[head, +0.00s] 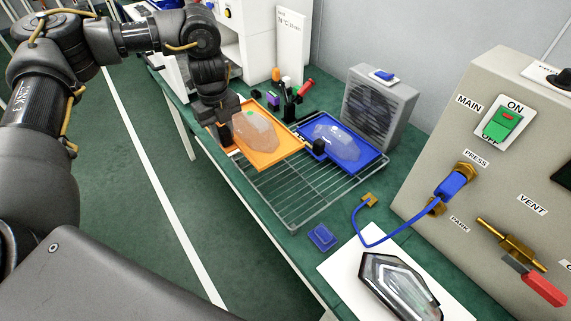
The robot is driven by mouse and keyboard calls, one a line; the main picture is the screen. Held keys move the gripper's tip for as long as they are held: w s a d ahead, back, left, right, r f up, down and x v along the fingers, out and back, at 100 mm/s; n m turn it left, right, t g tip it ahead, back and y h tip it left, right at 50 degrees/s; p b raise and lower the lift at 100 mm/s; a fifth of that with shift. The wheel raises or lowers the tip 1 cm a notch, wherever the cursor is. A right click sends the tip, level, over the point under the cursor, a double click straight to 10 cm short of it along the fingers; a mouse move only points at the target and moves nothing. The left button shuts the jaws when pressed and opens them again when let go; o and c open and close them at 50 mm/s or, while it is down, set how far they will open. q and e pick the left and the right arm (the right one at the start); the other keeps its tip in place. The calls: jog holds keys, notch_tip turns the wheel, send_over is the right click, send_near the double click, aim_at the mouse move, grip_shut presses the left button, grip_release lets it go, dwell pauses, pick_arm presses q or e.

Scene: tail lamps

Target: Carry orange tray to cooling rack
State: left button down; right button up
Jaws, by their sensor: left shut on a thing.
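The orange tray (292,143) carries a clear, peach-tinted lamp lens (256,135). It is at the left end of the wire cooling rack (290,200), partly over it; I cannot tell whether it rests on the wires or hangs just above. My left gripper (226,127) is shut on the tray's left edge; its fingertips are partly hidden by the wrist. A blue tray (374,165) with another clear lens (340,141) lies on the rack's right back part, close beside the orange tray. A small black block (318,148) is between the trays. My right gripper is not in view.
A grey fan box (378,108) stands behind the rack. A grey control panel (440,130) with a blue cable is at right. A tail lamp (395,287) lies on a white sheet in front. The rack's front part is bare. Small tools (291,95) stand behind the orange tray.

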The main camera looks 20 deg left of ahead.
aim_at(248, 148)
pick_arm(q)
jog(key=d+f, duration=0.1)
jog(key=d, duration=0.1)
jog(key=d+f+p, duration=0.1)
jog(key=d, duration=0.4)
jog(key=shift+w+f, duration=0.25)
jog(key=shift+f, duration=0.15)
jog(key=d+f, duration=0.1)
jog(key=f, duration=0.1)
jog(key=d+f, duration=0.1)
jog(key=d, duration=0.1)
jog(key=d+f+p, duration=0.1)
jog(key=f, duration=0.1)
jog(key=shift+w+d+f, duration=0.25)
jog(key=shift+d+f, duration=0.05)
jog(key=shift+f, duration=0.05)
jog(key=f, duration=0.3)
jog(key=shift+d, duration=0.3)
jog(key=shift+a+f, duration=0.1)
jog(key=shift+f, duration=0.25)
jog(key=c, duration=1.1)
grip_release()
jog(key=shift+f, duration=0.1)
